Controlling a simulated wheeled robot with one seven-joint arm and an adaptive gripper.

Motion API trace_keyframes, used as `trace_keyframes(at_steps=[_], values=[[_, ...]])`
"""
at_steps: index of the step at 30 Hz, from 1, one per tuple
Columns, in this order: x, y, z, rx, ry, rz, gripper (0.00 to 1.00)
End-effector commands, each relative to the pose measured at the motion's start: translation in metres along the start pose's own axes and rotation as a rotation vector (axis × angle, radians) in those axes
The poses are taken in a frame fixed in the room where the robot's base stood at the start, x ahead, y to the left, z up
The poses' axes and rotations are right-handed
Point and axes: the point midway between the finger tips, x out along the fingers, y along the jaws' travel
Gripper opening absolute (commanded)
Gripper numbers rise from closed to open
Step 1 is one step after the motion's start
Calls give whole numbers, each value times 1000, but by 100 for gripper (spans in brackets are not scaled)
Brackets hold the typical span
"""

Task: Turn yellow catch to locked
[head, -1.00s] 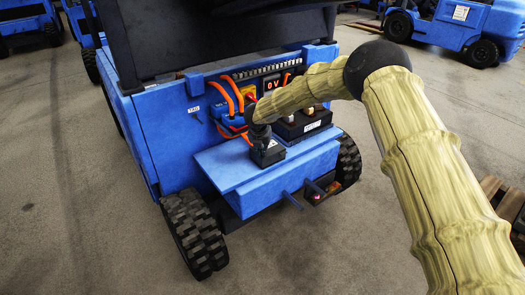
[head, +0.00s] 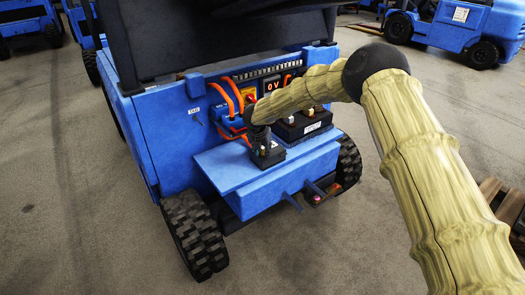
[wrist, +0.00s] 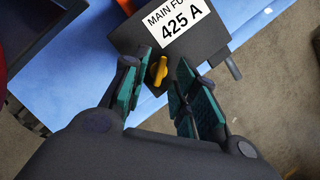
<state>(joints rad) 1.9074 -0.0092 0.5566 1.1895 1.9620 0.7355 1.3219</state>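The yellow catch (wrist: 158,72) is a small knob on the side of a dark box (wrist: 212,30) labelled "MAIN FU…" and "425 A"; the rest of the label is cut off. In the wrist view my gripper (wrist: 163,62) is open, with one teal-padded finger on each side of the catch. Gaps show between the catch and both pads. In the head view my gripper (head: 259,140) points down at the dark box (head: 268,157) on the blue shelf. The catch is too small to make out there.
The blue shelf (head: 235,172) belongs to a blue vehicle with orange cables (head: 231,96) and a "0 V" display (head: 272,85) behind my gripper. A black block with terminals (head: 303,125) stands close on the right. Open floor (head: 90,215) lies to the left.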

Motion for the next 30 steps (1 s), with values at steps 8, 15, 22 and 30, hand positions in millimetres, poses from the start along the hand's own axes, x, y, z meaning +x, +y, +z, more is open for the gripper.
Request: trace_keyframes(at_steps=[8, 15, 22, 30], values=[[-10, 0, 2, 0, -2, 2, 29], [-49, 0, 1, 0, -2, 2, 29], [-89, 0, 1, 0, -1, 1, 29], [-116, -1, 0, 1, 0, 0, 29]])
